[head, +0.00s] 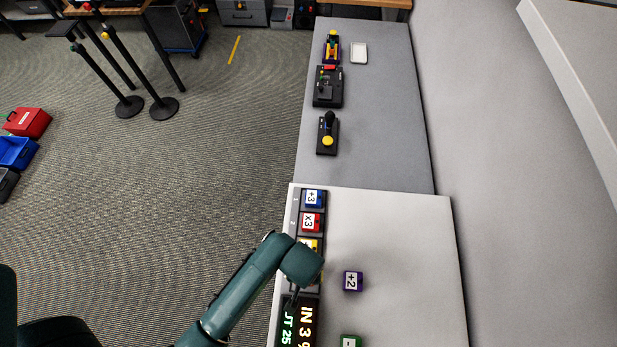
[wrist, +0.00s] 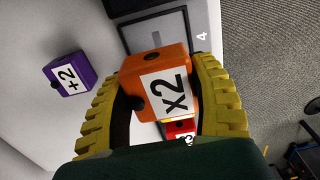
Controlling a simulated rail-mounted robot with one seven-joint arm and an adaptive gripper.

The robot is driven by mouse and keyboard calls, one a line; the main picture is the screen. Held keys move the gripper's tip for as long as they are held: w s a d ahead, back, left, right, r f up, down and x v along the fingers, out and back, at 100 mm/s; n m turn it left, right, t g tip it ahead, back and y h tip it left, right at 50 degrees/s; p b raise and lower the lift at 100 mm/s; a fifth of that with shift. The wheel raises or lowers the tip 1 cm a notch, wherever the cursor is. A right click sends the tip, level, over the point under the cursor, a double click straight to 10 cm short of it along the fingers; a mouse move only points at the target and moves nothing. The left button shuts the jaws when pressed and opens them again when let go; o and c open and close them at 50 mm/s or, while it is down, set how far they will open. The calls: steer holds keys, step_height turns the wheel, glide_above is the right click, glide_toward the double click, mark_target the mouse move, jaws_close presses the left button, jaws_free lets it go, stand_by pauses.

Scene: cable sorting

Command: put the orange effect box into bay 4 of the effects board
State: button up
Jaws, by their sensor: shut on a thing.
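The orange effect box (wrist: 146,72), with a white "x2" label, is between the yellow fingers of my gripper (wrist: 165,64), which is shut on it. Beyond it in the wrist view is a grey bay (wrist: 158,32) with the number 4 beside it; the box overlaps its near edge in the picture. I cannot tell how high the box is above the board. In the head view the effects board (head: 295,210) runs along the table's left edge, and my arm hides bay 4 and the orange box.
Blue (head: 313,198), red (head: 311,222) and yellow (head: 308,244) boxes sit in the other bays. A purple "+2" box (head: 353,281) and a green box (head: 350,341) lie on the white table. A lit display (head: 297,325) adjoins the board. The table's right side is clear.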

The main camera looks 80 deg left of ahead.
step_height(320, 180, down, 7)
steer(key=shift+b, duration=0.3)
steer(key=shift+f, duration=0.2)
steer(key=o, duration=1.2)
steer(key=shift+o, duration=0.2)
steer(key=shift+r, duration=0.1)
step_height(320, 180, up, 12)
steer(key=shift+r+p, duration=0.1)
steer(key=shift+p, duration=0.65)
